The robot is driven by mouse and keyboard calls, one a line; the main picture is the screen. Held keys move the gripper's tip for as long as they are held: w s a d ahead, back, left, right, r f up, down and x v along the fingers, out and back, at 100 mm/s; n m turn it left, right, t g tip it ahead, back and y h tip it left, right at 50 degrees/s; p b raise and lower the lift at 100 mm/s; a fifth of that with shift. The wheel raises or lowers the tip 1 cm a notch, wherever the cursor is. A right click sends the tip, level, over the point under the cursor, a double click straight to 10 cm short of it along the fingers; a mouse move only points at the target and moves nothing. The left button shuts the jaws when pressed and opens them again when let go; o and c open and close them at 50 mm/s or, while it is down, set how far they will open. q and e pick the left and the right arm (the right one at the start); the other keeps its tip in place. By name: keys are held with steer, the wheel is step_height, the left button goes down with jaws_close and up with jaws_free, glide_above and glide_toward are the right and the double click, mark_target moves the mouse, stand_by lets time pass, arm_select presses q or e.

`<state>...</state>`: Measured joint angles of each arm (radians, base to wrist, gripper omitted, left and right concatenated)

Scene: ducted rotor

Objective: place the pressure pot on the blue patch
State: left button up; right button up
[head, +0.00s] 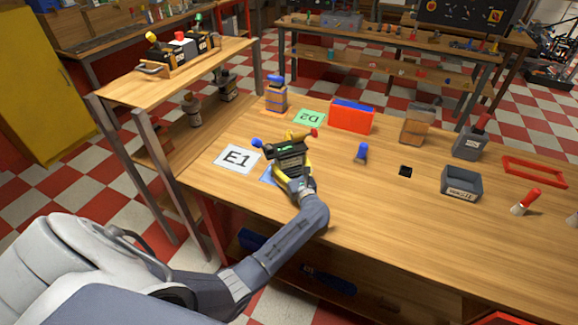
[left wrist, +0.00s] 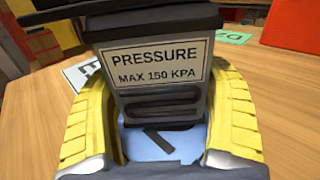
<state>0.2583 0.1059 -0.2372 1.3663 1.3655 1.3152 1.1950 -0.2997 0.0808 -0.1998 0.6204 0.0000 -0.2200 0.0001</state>
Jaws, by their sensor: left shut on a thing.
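The pressure pot (head: 291,153) is a dark pot with a yellow bar, a red tip and a blue knob on top. Its label reads "PRESSURE MAX 150 KPA" in the left wrist view (left wrist: 157,66). My left gripper (head: 291,178) is shut on the pot, with yellow fingers on either side of it. The blue patch (head: 267,175) is mostly hidden behind the pot and gripper. It also shows between the fingers, below the pot, in the left wrist view (left wrist: 150,146). I cannot tell whether the pot touches it. My right gripper is not in view.
A white E1 card (head: 237,158) lies left of the pot, and a green D2 card (head: 309,118) behind it. A red box (head: 352,116) stands farther back. A blue peg (head: 361,152) and a grey tray (head: 461,183) stand to the right. The front right tabletop is clear.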

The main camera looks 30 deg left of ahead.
arm_select(q)
steer(key=o, duration=1.4)
steer(key=shift+s+f, duration=0.3)
steer(key=shift+f, duration=0.45)
steer(key=shift+r, duration=0.1)
steer(key=shift+w+r, duration=0.15)
steer(key=shift+r, duration=0.25)
steer(key=v, duration=1.1)
steer(key=shift+s+d+r, duration=0.2)
steer(key=shift+d+r, duration=0.15)
steer(key=shift+r, duration=0.1)
